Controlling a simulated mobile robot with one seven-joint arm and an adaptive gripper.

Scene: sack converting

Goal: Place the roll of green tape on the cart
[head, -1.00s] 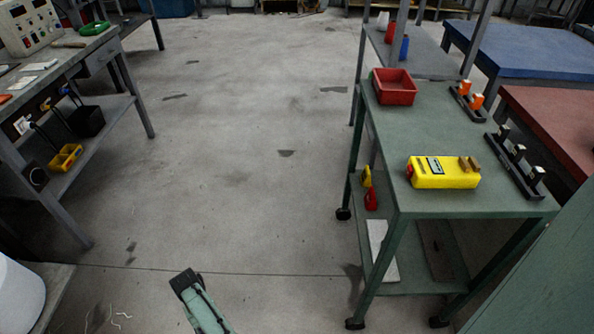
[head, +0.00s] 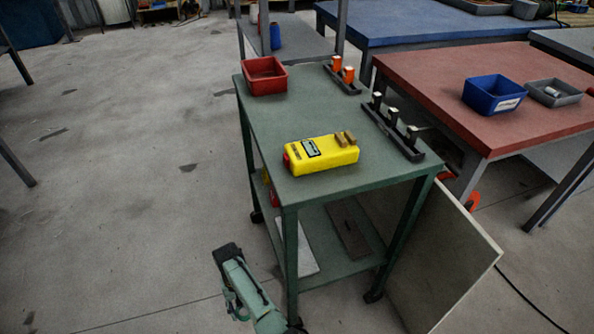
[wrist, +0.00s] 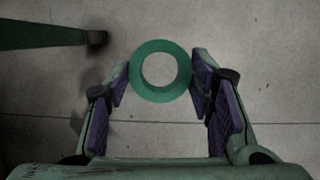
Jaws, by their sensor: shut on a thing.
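The roll of green tape (wrist: 177,93) is between the two purple-padded fingers of my gripper (wrist: 160,82) in the wrist view, with bare floor below it. My gripper is shut on the roll. In the head view my arm's end (head: 232,262) is low, to the left of the cart's front-left leg, and the roll cannot be made out there. The green cart (head: 262,125) stands right of centre, its top well above the lower shelf.
The cart top holds a red bin (head: 264,76), a yellow device (head: 320,153) and two black racks (head: 398,130), (head: 343,80). A panel (head: 445,265) leans at the cart's right side. A red table (head: 440,75) stands behind.

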